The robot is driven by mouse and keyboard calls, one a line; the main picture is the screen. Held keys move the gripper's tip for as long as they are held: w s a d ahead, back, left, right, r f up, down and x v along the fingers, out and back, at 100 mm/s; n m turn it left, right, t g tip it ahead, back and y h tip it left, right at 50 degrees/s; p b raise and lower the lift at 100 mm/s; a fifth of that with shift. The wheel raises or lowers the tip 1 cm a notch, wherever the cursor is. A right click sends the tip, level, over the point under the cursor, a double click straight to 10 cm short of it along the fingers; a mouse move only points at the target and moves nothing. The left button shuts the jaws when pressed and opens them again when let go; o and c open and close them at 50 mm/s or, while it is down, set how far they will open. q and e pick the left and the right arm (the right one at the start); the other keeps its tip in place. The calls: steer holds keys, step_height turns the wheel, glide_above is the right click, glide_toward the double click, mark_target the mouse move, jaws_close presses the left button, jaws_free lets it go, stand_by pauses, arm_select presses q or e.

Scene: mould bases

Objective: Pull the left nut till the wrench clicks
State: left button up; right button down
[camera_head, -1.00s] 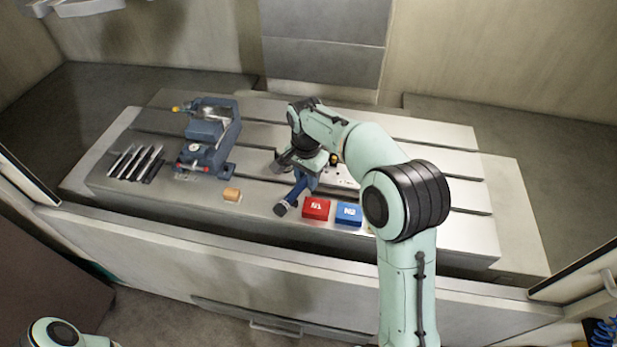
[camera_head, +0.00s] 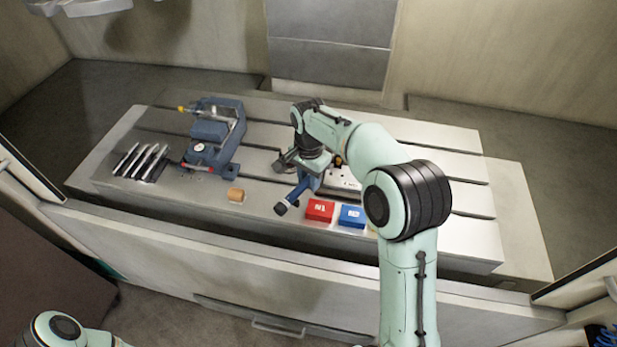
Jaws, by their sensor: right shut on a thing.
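A wrench with a blue handle (camera_head: 297,193) and a dark end knob slants toward the bench's front edge. My right gripper (camera_head: 303,165) is shut on the wrench near the pale mould base plate (camera_head: 347,180). The plate is partly hidden behind my right arm. The left nut and the wrench's head are hidden by the gripper, so I cannot tell how they sit together. My left gripper is out of view; only part of my left arm shows at bottom left.
A red box (camera_head: 320,210) and a blue box (camera_head: 351,216) stand close right of the wrench. Farther left are a blue vise (camera_head: 212,135) and several dark bars (camera_head: 141,161). The slotted bench (camera_head: 185,204) is bare between block and wrench.

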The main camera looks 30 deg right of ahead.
steer(key=shift+s+d+f+n, duration=0.15)
steer(key=shift+s+n, duration=0.15)
steer(key=shift+s, duration=0.1)
steer(key=shift+r, duration=0.25)
steer(key=shift+r+p, duration=0.9)
steer(key=shift+r, duration=1)
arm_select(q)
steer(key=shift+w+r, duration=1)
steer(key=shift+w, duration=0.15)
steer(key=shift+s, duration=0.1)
arm_select(e)
steer(key=shift+f, duration=0.1)
